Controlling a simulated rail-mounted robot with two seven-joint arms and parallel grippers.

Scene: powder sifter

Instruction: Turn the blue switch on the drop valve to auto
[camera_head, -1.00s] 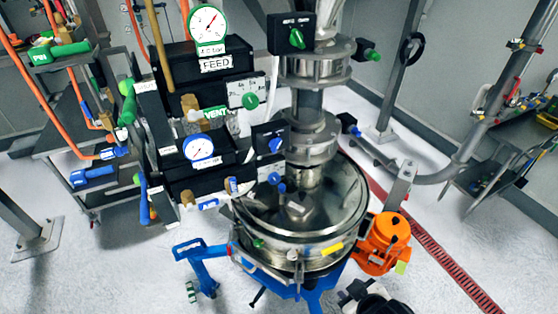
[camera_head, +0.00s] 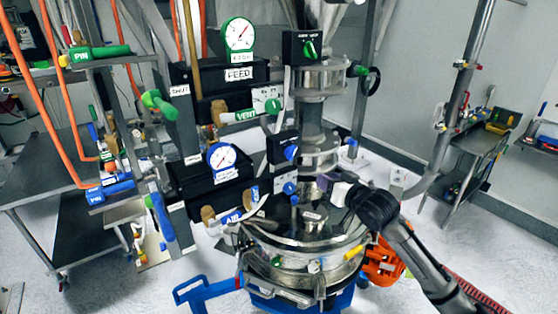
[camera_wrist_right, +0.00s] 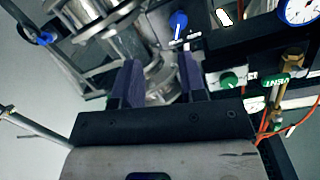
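A black box with a blue switch (camera_head: 290,152) sits on the upper part of the sifter's steel column, right of the blue-rimmed gauge. The switch's setting is too small to read. In the right wrist view, which is upside down, the blue switch (camera_wrist_right: 178,21) shows beyond the fingertips, near the right finger. My right gripper (camera_head: 325,182) is in front of the column, below and right of the switch and apart from it. In the wrist view, its two purple fingers (camera_wrist_right: 160,75) are spread with nothing between them. My left gripper is out of view.
A second blue knob (camera_head: 289,187) is just below the switch box. A green knob on a black box (camera_head: 309,49) is above. A green VENT knob (camera_head: 272,106) is to the left. The steel sifter bowl (camera_head: 305,240) lies below. Gauges and hoses crowd the left.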

